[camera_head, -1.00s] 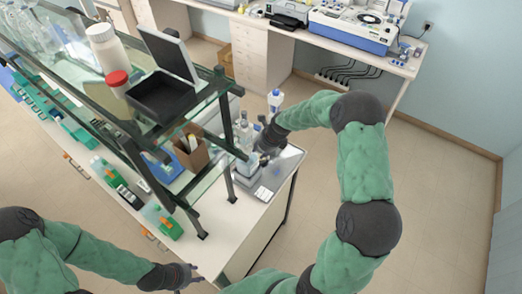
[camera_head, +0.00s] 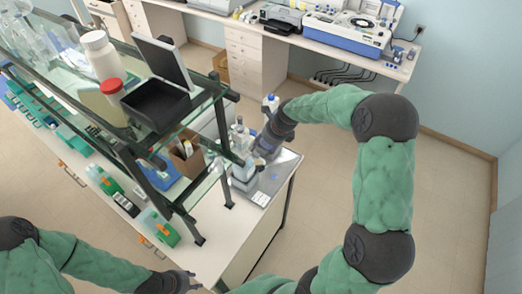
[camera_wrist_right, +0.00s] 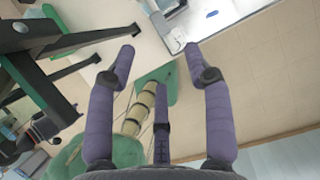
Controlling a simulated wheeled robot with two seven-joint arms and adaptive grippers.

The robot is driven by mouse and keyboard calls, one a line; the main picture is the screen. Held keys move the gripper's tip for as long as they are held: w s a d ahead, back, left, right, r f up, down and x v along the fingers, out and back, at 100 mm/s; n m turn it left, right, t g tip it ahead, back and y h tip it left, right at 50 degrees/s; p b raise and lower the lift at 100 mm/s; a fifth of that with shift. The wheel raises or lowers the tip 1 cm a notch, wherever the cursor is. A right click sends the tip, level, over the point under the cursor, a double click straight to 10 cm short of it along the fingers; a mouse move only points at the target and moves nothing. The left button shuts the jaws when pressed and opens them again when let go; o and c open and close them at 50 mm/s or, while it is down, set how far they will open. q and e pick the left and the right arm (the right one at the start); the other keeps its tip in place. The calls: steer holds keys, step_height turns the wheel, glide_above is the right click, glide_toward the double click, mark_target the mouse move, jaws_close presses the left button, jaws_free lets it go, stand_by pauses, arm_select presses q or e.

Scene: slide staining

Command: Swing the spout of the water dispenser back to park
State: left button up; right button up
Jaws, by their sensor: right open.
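A pale, clear-and-blue apparatus (camera_head: 243,172), which may be the water dispenser, stands on the metal tray at the bench end. It is small and partly covered, and I cannot make out its spout. My right gripper (camera_head: 262,150) is just beside it, on its right, in the head view; contact cannot be told. In the right wrist view my right gripper (camera_wrist_right: 160,62) has its purple fingers spread with nothing between them. My left gripper (camera_head: 188,284) is low in the head view, beside the bench front and away from the apparatus; its fingers are too small to read.
A dark-framed glass shelf (camera_head: 150,140) rises left of the apparatus, with a black open box (camera_head: 157,103) and a white jar (camera_head: 101,56) on it. A cardboard box (camera_head: 187,158) is under it. The metal tray (camera_head: 283,166) has bare room. Open floor lies right.

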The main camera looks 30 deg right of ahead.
steer(key=shift+v, duration=1.2)
